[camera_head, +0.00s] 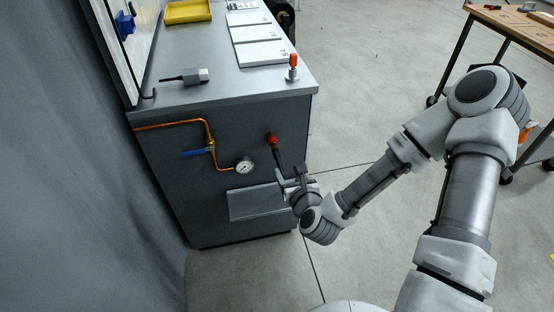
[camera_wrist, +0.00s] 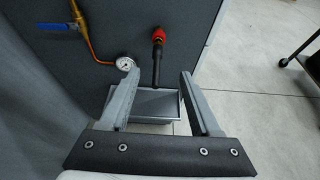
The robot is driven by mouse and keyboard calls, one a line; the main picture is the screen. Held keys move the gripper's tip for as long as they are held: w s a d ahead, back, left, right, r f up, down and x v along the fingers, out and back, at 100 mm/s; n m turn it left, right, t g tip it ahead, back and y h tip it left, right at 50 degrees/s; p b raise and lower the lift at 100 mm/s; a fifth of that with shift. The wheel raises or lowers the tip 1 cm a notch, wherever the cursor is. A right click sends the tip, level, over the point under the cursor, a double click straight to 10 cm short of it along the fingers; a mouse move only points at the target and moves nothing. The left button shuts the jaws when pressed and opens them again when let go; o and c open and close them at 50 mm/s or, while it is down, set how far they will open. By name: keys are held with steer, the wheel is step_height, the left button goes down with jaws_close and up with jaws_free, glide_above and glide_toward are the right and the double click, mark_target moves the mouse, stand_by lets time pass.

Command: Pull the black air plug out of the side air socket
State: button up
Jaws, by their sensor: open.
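The black air plug (camera_wrist: 156,64) sits in the red side air socket (camera_wrist: 159,35) on the cabinet's side face and hangs downward from it. In the head view the red socket (camera_head: 271,138) shows near the cabinet's right edge, with the dark plug (camera_head: 278,158) below it. My gripper (camera_wrist: 154,76) is open and empty. In the wrist view the plug's lower end appears between the two fingers, but I cannot tell how far beyond them it is. In the head view my gripper (camera_head: 280,175) is just below the plug, close to the cabinet face.
A pressure gauge (camera_head: 244,166), copper pipe (camera_head: 209,130) and blue-handled valve (camera_head: 197,153) are left of the socket. A grey tray (camera_head: 240,204) juts out below. A grey plug-like part (camera_head: 194,77) lies on the cabinet top.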

mark_target(277, 154)
steer(key=shift+w+a+f+b, duration=0.4)
steer(key=shift+f+b, duration=0.25)
steer(key=shift+b, duration=2.45)
steer(key=b+x, duration=0.1)
steer(key=x, duration=1.3)
steer(key=shift+w+r+b, duration=0.15)
steer(key=shift+w+b, duration=0.1)
steer(key=shift+b, duration=0.05)
jaws_close()
steer(key=shift+s+d, duration=0.1)
steer(key=shift+s, duration=0.15)
steer(key=shift+s+d, duration=0.2)
steer(key=shift+s, duration=0.55)
steer(key=shift+s+d, duration=0.25)
steer(key=shift+s, duration=0.55)
steer(key=shift+s+d, duration=0.2)
steer(key=shift+s, duration=0.55)
steer(key=shift+d, duration=0.1)
